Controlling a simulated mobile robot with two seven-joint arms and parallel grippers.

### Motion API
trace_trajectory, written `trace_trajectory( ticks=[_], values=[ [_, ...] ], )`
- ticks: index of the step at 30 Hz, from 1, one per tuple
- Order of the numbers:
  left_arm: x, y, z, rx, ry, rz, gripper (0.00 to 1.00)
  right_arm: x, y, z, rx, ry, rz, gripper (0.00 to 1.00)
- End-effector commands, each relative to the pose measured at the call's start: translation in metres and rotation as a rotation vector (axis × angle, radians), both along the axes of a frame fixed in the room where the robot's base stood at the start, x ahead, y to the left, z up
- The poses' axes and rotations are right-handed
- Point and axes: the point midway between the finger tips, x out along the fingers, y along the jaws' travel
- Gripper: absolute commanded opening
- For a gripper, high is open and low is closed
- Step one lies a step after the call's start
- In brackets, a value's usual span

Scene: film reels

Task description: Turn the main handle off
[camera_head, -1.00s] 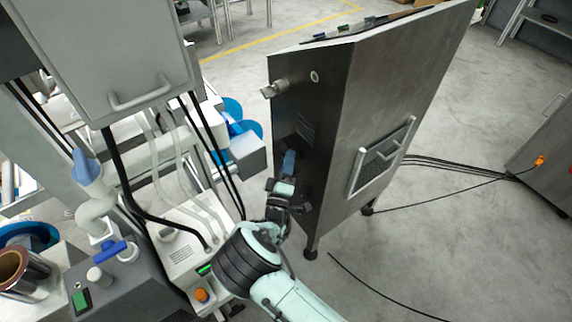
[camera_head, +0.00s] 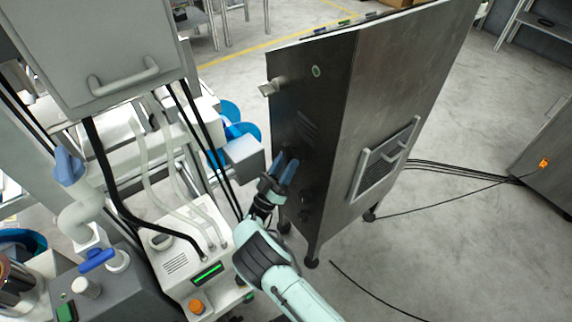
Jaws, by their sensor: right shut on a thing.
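The dark side face of a tall metal cabinet (camera_head: 335,120) is in the middle of the head view. My right gripper (camera_head: 285,168) is at this face, its two blue fingers pointing up and away. It is shut on the main handle, which is small and dark and mostly hidden between and behind the fingers. I cannot make out the handle's exact angle. Small dark knobs (camera_head: 306,196) sit just right of and below the fingers on the same face. A metal latch (camera_head: 271,87) sticks out higher up. My left gripper is not in view.
At left stands a machine with a grey door and handle (camera_head: 124,78), hoses, blue valves (camera_head: 98,260) and a control box with a green display (camera_head: 207,274). Black cables (camera_head: 450,166) run across the floor at right. The floor right of the cabinet is otherwise mostly clear.

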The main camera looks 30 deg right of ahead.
Motion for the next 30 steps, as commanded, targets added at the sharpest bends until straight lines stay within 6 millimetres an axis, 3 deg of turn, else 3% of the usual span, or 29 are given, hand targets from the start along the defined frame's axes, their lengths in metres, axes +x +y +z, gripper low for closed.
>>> trace_trajectory(
  ticks=[12, 29, 30],
  values=[
    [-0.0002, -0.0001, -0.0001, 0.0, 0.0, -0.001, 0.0, 0.0017, 0.0009, -0.0016, 0.016, -0.194, -0.001, 0.12],
    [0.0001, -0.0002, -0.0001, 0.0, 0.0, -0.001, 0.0, 0.0022, 0.0009, -0.0011, 0.018, -0.223, 0.0, 0.12],
    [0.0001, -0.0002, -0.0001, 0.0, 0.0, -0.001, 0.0, 0.0022, 0.0009, -0.0011, 0.018, -0.223, 0.0, 0.49]
  ],
)
